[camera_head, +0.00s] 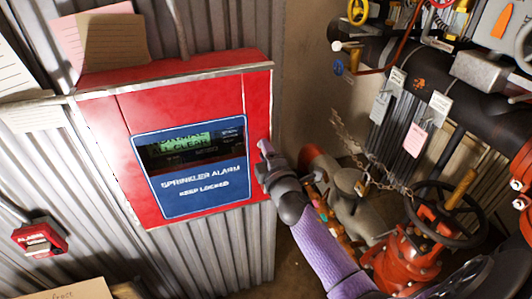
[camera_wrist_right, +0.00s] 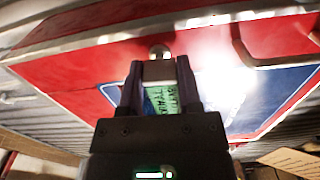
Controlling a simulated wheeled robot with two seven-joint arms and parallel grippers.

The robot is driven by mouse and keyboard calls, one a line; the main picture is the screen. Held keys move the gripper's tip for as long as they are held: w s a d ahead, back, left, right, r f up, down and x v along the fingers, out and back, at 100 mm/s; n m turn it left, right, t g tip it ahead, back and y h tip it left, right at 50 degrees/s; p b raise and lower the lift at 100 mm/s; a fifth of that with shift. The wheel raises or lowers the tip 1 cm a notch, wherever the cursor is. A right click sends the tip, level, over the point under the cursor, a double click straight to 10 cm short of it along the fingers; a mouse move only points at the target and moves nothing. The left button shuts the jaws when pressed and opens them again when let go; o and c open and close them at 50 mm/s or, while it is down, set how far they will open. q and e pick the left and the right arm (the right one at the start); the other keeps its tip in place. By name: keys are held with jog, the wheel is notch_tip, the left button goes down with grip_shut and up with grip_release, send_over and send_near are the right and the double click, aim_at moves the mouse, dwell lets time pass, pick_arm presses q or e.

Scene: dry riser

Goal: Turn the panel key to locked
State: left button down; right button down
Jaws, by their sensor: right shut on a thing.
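The red alarm panel (camera_head: 100,115) hangs on the corrugated wall. Its blue front (camera_head: 190,200) reads "SPRINKLER ALARM KEEP LOCKED", with a lit green display (camera_head: 185,142) above. My right gripper (camera_head: 265,155) is at the panel's right edge, its purple-sleeved arm coming from the lower right. In the right wrist view, the gripper (camera_wrist_right: 159,72) is shut on the small grey panel key (camera_wrist_right: 159,70), at a round metal lock (camera_wrist_right: 159,51) on the red face. The fingers hide much of the key, and I cannot tell its turn angle. My left gripper is not in view.
Right of the panel are dark pipes (camera_head: 400,75) with hanging tags, a chain (camera_head: 360,155), and a red valve with a black handwheel (camera_head: 450,235), close to my right arm. A small red alarm box (camera_head: 40,237) is at lower left. Papers (camera_head: 112,40) stand above the panel.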

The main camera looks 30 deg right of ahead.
jog(key=shift+n, duration=0.4)
jog(key=shift+c, duration=1.4)
grip_release()
jog(key=v, duration=1)
jog(key=shift+f, duration=0.1)
